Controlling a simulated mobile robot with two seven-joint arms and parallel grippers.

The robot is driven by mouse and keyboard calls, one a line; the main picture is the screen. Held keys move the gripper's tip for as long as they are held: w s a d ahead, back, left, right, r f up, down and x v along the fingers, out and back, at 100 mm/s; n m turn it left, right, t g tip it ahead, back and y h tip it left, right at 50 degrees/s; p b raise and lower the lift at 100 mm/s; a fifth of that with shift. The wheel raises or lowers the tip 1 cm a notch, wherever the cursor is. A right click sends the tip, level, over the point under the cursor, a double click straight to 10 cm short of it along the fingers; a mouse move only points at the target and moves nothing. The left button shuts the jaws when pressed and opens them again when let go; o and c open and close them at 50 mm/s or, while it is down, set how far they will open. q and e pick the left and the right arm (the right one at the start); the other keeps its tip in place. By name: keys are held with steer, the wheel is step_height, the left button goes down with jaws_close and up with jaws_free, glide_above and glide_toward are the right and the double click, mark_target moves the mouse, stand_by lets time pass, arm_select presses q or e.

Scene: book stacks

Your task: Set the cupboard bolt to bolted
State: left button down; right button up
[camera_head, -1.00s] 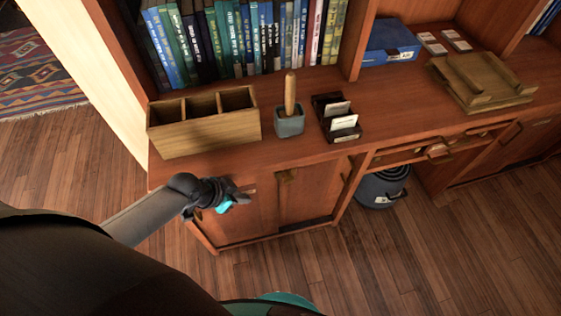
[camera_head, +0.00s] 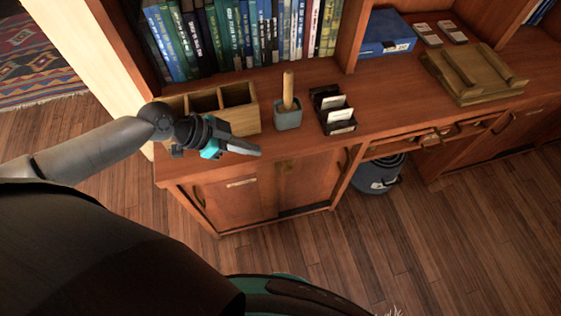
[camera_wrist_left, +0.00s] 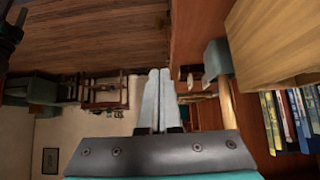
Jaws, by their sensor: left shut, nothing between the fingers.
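The cupboard (camera_head: 232,203) has two wooden doors below the counter, and both look shut. The bolt cannot be made out there. My right gripper is not in view.
On the counter (camera_head: 380,112), the wooden organiser (camera_head: 240,112) stands just behind my left gripper. A grey pot with a wooden handle (camera_head: 288,118) and a dark card holder (camera_head: 334,112) stand to the right. Books (camera_head: 240,35) line the shelf behind. A bin (camera_head: 378,176) stands on the floor.

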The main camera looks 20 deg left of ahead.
arm_select(q)
steer(key=b+x, duration=0.1)
steer(key=x, duration=0.9)
steer(key=shift+d, duration=0.1)
step_height(320, 180, down, 3)
steer(key=shift+r+b, duration=0.2)
steer(key=shift+b, duration=0.25)
steer(key=shift+f, duration=0.7)
steer(key=shift+f, duration=0.1)
step_height(320, 180, down, 3)
steer(key=b, duration=0.4)
steer(key=shift+s+f, duration=0.1)
steer(key=shift+f, duration=0.1)
